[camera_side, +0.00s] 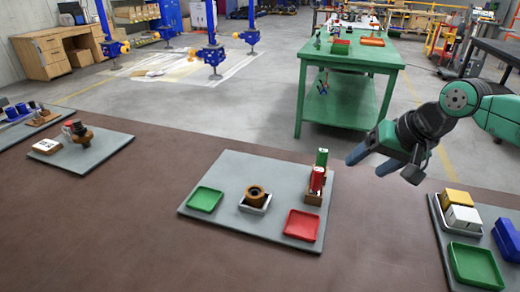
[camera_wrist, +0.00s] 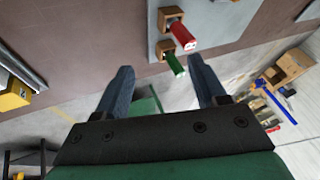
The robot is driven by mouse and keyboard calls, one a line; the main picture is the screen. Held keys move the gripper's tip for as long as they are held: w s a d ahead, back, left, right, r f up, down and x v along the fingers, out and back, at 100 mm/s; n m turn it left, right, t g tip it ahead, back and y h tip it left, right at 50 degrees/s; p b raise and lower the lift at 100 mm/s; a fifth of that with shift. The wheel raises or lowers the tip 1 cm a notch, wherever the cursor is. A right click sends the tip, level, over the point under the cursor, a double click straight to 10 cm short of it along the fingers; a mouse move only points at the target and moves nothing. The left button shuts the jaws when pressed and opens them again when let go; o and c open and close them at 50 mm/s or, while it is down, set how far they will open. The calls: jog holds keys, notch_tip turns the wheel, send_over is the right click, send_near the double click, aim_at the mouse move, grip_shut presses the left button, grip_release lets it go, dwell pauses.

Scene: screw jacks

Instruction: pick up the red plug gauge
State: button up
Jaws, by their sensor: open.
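The red plug gauge (camera_side: 317,180) stands upright in a brown wooden holder (camera_side: 313,196) at the right of the middle grey board. A green plug gauge (camera_side: 322,158) stands just behind it. In the wrist view the red gauge (camera_wrist: 183,36) is at the upper middle, beyond the fingertips, with the green gauge (camera_wrist: 174,64) nearer to me. My gripper (camera_side: 372,160) is above and to the right of both gauges in the side view, apart from them. Its blue-grey fingers (camera_wrist: 161,75) are spread, with nothing between them.
The same board (camera_side: 226,169) holds a green tray (camera_side: 204,199), a red tray (camera_side: 301,225) and a brown ring in a white tray (camera_side: 256,199). At right, a board carries yellow and white blocks (camera_side: 462,217) and a green tray (camera_side: 474,265). A green table (camera_side: 349,55) stands behind.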

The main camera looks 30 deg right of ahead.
aim_at(323, 170)
jog(key=w+f+m+g+y, duration=0.1)
jog(key=w+m, duration=0.1)
jog(key=m, duration=0.4)
jog(key=w+a+f+m+g, duration=0.1)
jog(key=w+m, duration=0.2)
jog(key=m, duration=0.4)
jog(key=w+f+m+y, duration=0.1)
jog(key=w+m, duration=0.1)
jog(key=m, duration=0.4)
jog(key=shift+w+a+f+m+g+y, duration=0.2)
jog(key=shift+f+m+g+y, duration=0.1)
jog(key=shift+f+g, duration=0.1)
jog(key=shift+w+a+f+m, duration=0.15)
jog(key=shift+f+m, duration=0.15)
jog(key=shift+f, duration=0.25)
jog(key=shift+x, duration=2.3)
grip_shut()
